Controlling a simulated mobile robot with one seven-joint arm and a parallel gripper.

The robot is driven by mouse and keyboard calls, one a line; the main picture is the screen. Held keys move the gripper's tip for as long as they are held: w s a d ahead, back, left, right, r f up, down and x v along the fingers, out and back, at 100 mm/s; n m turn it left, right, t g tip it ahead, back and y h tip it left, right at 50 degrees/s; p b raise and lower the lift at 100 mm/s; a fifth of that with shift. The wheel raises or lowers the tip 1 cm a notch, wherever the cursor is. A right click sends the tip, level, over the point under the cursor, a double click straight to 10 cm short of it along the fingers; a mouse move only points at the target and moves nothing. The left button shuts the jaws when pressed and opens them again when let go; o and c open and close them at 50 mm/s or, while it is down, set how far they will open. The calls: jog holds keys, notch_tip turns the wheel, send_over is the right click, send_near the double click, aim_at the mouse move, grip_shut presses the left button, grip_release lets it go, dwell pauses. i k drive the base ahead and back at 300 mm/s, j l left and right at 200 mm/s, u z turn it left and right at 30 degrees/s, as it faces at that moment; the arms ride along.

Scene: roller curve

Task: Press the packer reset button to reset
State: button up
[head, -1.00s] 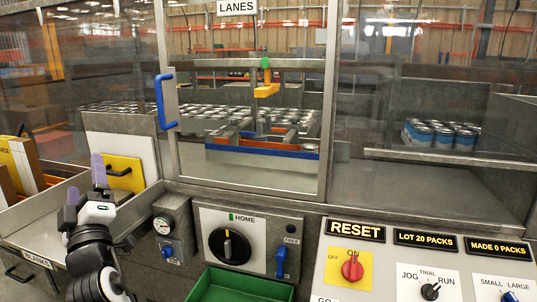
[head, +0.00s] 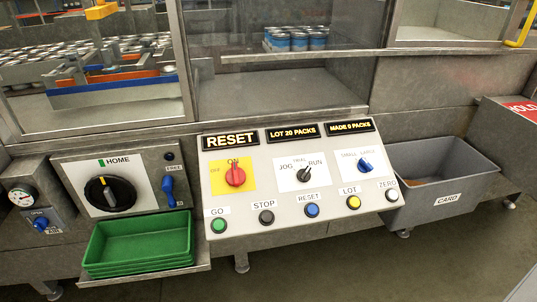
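The blue reset button (head: 312,210) sits in the lower row of the white sloped control panel (head: 266,206), under a small RESET label. A black STOP button (head: 266,217) is to its left and a yellow LOT button (head: 353,202) to its right. A green GO button (head: 218,226) and a white ZERO button (head: 391,195) are at the row's ends. A lit RESET display (head: 230,139) is at the panel's top left. My gripper is not in the current head view.
A red switch (head: 235,176), a black mode knob (head: 304,174) and a blue size knob (head: 365,166) sit above the buttons. Green trays (head: 140,243) stick out at the left. A grey CARD bin (head: 440,180) stands at the right. Floor in front is clear.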

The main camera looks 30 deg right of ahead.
aim_at(312, 209)
jog(key=z, duration=1.05)
